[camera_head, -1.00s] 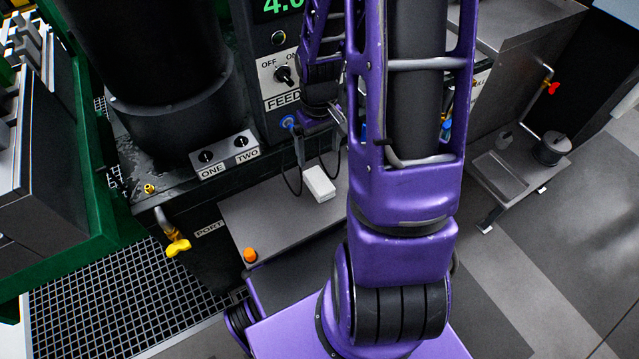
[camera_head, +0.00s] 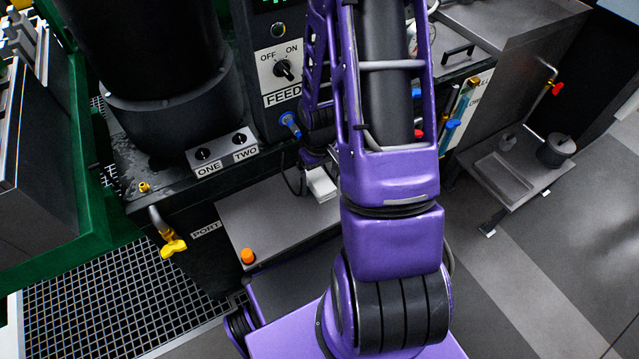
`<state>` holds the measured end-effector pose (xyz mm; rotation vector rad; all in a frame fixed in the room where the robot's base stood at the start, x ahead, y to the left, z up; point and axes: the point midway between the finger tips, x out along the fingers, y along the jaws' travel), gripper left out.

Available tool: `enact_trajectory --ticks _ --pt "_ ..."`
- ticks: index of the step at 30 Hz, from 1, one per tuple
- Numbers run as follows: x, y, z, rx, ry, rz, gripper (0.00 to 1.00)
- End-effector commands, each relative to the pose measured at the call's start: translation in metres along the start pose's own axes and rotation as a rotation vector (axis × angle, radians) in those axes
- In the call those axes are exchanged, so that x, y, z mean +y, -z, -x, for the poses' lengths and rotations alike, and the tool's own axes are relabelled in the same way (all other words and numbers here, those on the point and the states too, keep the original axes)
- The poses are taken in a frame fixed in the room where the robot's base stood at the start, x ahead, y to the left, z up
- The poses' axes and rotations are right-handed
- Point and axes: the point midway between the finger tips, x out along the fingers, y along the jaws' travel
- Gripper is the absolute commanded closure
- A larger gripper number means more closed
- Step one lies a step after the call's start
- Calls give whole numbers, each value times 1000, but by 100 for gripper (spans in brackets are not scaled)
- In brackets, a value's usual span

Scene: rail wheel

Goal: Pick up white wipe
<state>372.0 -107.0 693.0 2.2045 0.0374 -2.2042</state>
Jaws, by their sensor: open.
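The white wipe (camera_head: 321,184) is a small white block on the grey shelf (camera_head: 262,222) below the FEED panel. Its right part is hidden behind my purple arm. My gripper (camera_head: 312,172) is at the wipe's far side, pointing down, with a dark finger at its upper left. The jaws are open and mostly hidden by my arm. I cannot tell whether the fingers touch the wipe.
The ONE/TWO switch box (camera_head: 223,150) and FEED panel (camera_head: 283,65) rise behind. The shelf's left part is clear.

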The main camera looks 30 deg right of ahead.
Motion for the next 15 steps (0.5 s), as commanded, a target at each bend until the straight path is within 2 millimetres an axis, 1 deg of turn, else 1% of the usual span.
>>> enact_trajectory --ticks 4,8,9,11,12,14,15 --pt "0 0 1 0 0 0 3" --pt "0 0 1 0 0 0 26" --pt "0 0 1 0 0 0 33" --pt "0 0 1 0 0 0 44" --pt "0 0 1 0 0 0 51" --pt "0 0 1 0 0 0 62" --pt "0 0 1 0 0 0 69"
